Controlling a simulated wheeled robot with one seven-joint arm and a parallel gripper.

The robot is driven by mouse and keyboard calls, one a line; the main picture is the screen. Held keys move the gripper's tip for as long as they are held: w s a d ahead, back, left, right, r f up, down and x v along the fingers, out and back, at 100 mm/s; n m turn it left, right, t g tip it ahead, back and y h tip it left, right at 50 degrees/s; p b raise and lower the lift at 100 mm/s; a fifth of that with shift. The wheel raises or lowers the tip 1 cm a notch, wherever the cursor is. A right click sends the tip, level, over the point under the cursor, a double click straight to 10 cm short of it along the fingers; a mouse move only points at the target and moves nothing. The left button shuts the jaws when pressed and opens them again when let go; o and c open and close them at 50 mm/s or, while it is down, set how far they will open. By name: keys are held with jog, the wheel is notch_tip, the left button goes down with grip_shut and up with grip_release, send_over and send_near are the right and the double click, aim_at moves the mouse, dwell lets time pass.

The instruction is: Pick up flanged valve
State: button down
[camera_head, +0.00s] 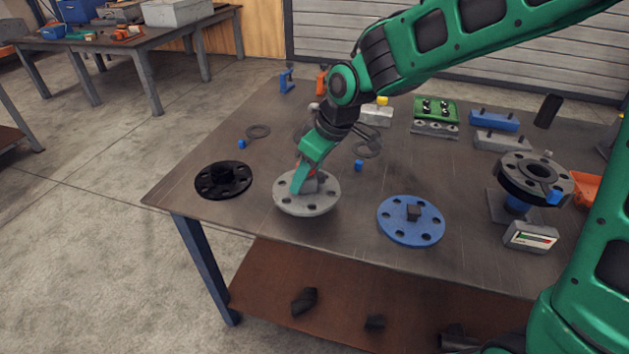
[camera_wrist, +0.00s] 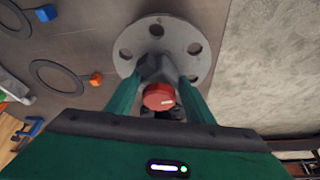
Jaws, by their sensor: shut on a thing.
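The flanged valve is a light grey round flange (camera_head: 306,204) with bolt holes, a grey body and a red cap. It is near the front edge of the table in the head view. In the wrist view the grey flange (camera_wrist: 187,35) lies beyond my fingers, and the red cap (camera_wrist: 158,97) shows between them. My gripper (camera_head: 305,180) comes down from above and is shut on the valve's body; it also shows in the wrist view (camera_wrist: 160,75). Part of the body is hidden by the fingers. I cannot tell whether the flange touches the table.
A black flange (camera_head: 223,180) lies to the left and a blue flange (camera_head: 411,220) to the right. A dark flange on a stand (camera_head: 535,178) and a gauge box (camera_head: 530,237) are further right. Gaskets (camera_head: 258,131), blocks and trays lie further back. The table's front edge is close.

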jog(key=s+a+r, duration=0.5)
jog(key=a+r, duration=0.1)
jog(key=a, duration=0.2)
jog(key=shift+s, duration=0.3)
dwell(0.8)
